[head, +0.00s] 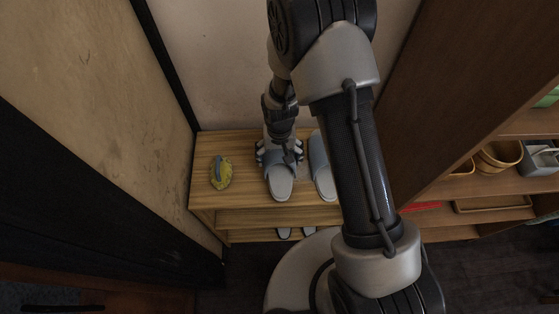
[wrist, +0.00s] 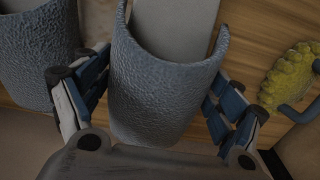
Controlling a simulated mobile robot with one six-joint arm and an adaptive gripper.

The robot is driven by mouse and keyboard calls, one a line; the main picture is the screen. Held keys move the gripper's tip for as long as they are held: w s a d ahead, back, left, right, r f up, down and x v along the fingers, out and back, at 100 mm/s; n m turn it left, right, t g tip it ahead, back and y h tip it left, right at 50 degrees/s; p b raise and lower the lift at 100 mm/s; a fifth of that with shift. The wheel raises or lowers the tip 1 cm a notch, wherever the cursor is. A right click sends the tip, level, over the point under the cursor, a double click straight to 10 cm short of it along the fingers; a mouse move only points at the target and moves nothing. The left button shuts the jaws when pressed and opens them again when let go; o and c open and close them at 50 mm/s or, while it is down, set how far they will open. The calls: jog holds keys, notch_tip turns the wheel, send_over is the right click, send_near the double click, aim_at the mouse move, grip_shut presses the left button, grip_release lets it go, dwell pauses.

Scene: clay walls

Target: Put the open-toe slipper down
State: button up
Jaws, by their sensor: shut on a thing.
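The open-toe slipper (head: 281,184) has a grey sole and a blue-grey band. It is at the top of the wooden shoe rack (head: 204,187), toe end toward the wall; whether it touches the board cannot be told. My gripper (head: 280,153) is shut on its band from the wall side. In the wrist view the textured band (wrist: 165,88) fills the space between the two fingers of my gripper (wrist: 160,105). A second matching slipper (head: 321,168) stands just to the right, partly hidden by my arm; it also shows at the left of the wrist view (wrist: 38,50).
A yellow scrubbing brush with a blue-grey handle (head: 221,173) lies on the rack's top, left of the slipper. More footwear (head: 284,233) sits on a lower shelf. A brown shelf unit (head: 480,190) with pots stands at right. Walls close in behind and at left.

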aim_at(280, 152)
jog(key=shift+f, duration=1.15)
jog(key=shift+f+b, duration=0.25)
jog(key=shift+b, duration=0.1)
jog(key=o, duration=1)
jog(key=shift+c, duration=0.2)
jog(key=shift+r, duration=0.1)
notch_tip(280, 152, up, 12)
jog(key=p, duration=0.4)
jog(key=shift+r+p, duration=0.25)
jog(key=shift+p, duration=0.15)
